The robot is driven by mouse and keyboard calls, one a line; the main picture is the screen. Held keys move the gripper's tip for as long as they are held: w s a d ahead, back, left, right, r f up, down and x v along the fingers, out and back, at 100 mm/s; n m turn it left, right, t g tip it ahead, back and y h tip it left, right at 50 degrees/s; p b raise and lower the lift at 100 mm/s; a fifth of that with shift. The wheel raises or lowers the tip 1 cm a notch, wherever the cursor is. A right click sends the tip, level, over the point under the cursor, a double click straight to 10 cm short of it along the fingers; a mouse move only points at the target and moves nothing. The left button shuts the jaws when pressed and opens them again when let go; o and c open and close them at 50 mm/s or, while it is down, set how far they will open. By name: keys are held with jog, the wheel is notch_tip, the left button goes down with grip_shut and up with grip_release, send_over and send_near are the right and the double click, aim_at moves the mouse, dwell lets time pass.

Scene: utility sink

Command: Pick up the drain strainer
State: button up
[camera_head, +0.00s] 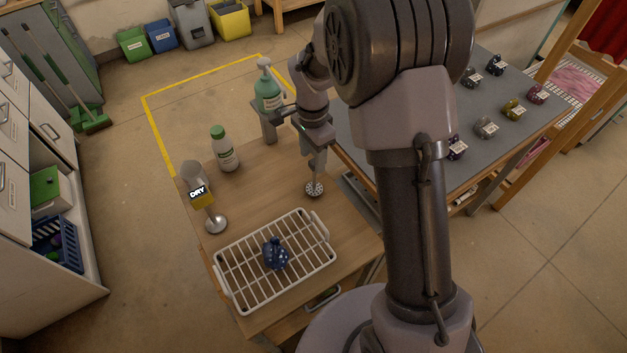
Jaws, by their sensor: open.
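The drain strainer (314,189) looks like a small, round, pale metal disc with dark holes. It shows on the wooden table, just below the right finger of my gripper (292,154). My gripper is open, with its two fingers spread wide to left and right. The right finger's tip overlaps the strainer's upper edge in the picture, and I cannot tell whether they touch. The strainer is not between the fingers.
A white rack (229,290) holding a dark blue spotted object (275,254) stands at the table's front. A green pump bottle (267,92) shows behind my gripper. Several small jars stand on the grey table (395,122).

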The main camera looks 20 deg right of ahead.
aim_at(314, 178)
jog(key=f, duration=0.2)
jog(key=f+b, duration=0.1)
jog(key=f, duration=0.1)
jog(key=f+b, duration=0.1)
jog(key=f, duration=0.1)
jog(key=shift+w+d+f, duration=0.25)
jog(key=shift+d, duration=0.05)
jog(key=shift+r, duration=0.15)
jog(key=shift+c, duration=0.9)
grip_shut()
